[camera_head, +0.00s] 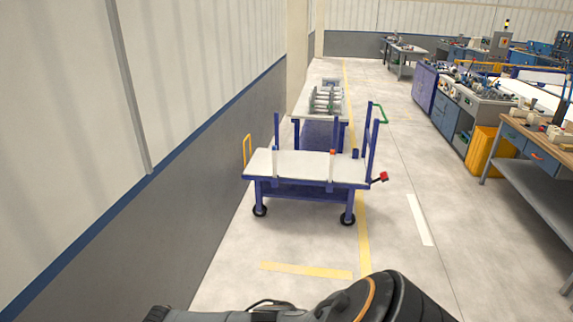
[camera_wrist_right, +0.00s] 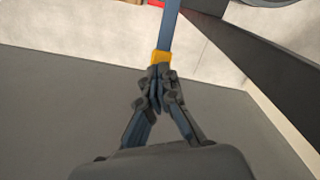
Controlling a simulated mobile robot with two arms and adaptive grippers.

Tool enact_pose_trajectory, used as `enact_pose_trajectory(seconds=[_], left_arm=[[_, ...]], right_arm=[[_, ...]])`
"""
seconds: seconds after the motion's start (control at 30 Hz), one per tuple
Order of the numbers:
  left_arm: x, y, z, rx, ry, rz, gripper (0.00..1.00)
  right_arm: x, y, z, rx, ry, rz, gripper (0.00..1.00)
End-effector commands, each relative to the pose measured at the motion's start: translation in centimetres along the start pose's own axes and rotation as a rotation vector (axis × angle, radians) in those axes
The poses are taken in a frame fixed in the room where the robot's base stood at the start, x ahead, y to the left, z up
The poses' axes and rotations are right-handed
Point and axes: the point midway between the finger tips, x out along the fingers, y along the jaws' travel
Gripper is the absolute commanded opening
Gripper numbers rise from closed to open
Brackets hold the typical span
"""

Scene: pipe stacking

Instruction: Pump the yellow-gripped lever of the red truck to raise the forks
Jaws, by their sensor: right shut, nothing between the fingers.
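In the right wrist view, a yellow grip (camera_wrist_right: 161,57) sits at the end of a dark blue lever bar (camera_wrist_right: 171,25) that runs up out of the picture. My right gripper (camera_wrist_right: 157,86) is shut and empty, its fingertips just below the yellow grip in the picture. I cannot tell whether they touch it. A small red patch (camera_wrist_right: 157,3), perhaps part of the red truck, shows at the top edge. The truck's body and forks are not recognisable in either view. My left gripper is not in view.
In the head view, a blue cart (camera_head: 308,187) with a white top and upright posts stands ahead, beside the grey wall (camera_head: 190,210) on the left. Workbenches (camera_head: 535,150) line the right side. Floor (camera_head: 400,270) is free between. A dark diagonal beam (camera_wrist_right: 265,50) crosses the wrist view.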

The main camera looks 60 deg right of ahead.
Motion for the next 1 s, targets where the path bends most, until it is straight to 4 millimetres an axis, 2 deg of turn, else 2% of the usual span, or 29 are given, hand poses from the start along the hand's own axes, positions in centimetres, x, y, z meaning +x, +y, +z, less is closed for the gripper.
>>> enact_pose_trajectory(seconds=[0.03, 0.83, 1.0], left_arm=[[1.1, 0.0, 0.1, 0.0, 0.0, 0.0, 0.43], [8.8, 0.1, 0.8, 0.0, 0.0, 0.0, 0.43], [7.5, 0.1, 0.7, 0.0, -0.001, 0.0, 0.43]], right_arm=[[1.2, 0.0, 0.0, 0.0, -0.001, -0.001, 0.0], [10.0, -0.1, 0.1, 0.0, -0.003, -0.002, 0.0], [8.6, 0.0, 0.1, 0.0, -0.003, -0.001, 0.0]])
